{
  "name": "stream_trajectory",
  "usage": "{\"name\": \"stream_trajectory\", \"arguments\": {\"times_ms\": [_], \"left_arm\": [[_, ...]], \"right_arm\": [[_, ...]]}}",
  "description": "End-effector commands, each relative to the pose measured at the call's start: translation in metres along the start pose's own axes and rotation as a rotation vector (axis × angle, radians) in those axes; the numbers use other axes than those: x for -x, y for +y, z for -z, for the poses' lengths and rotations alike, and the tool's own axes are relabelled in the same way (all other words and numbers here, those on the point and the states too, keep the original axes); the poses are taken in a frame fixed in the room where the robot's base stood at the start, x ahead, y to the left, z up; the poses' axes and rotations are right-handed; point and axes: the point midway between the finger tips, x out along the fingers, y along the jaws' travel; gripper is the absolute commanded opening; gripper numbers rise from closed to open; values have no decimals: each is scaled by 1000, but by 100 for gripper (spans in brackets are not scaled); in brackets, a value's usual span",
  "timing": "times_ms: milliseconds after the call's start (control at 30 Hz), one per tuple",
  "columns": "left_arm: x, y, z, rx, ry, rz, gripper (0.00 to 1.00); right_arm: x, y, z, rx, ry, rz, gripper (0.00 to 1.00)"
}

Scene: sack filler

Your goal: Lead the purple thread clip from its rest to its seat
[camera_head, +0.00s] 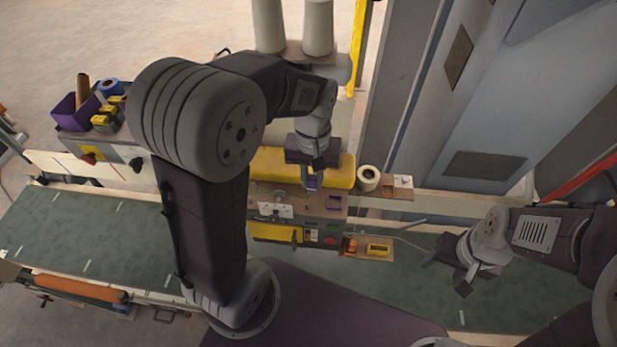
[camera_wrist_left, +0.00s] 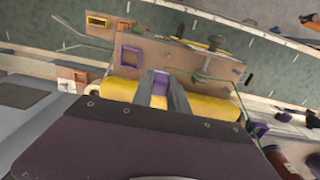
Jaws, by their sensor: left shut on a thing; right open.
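My left gripper (camera_head: 311,184) is shut on the purple thread clip (camera_wrist_left: 160,84), which shows between its fingers in the left wrist view. In the head view the clip is a small purple patch at the fingertips, partly hidden by the gripper. It is held over the yellow roller, close to the brown panel (camera_head: 322,213). A square purple frame (camera_head: 334,202) sits on that panel, to the right of the clip; it also shows in the left wrist view (camera_wrist_left: 103,54). My right gripper (camera_head: 447,275) is open and empty over the green belt at the right.
The yellow roller (camera_head: 269,168) lies behind the panel. A green thread (camera_wrist_left: 249,80) runs beside the panel. A metal post with knobs (camera_wrist_left: 210,58) stands up from the panel. A white spool (camera_head: 368,178) stands right of the roller. The green belt (camera_head: 85,240) is clear at the left.

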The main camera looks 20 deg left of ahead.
Motion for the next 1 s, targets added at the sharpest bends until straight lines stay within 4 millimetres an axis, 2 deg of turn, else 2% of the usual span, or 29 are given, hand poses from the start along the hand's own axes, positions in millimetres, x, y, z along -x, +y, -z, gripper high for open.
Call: {"name": "stream_trajectory", "arguments": {"times_ms": [700,1000], "left_arm": [[0,62,-1,-3,-1,0,0],[-30,62,0,0,-1,0,0]], "right_arm": [[-2,0,0,0,0,0,58],[-24,0,-3,0,0,0,58]]}}
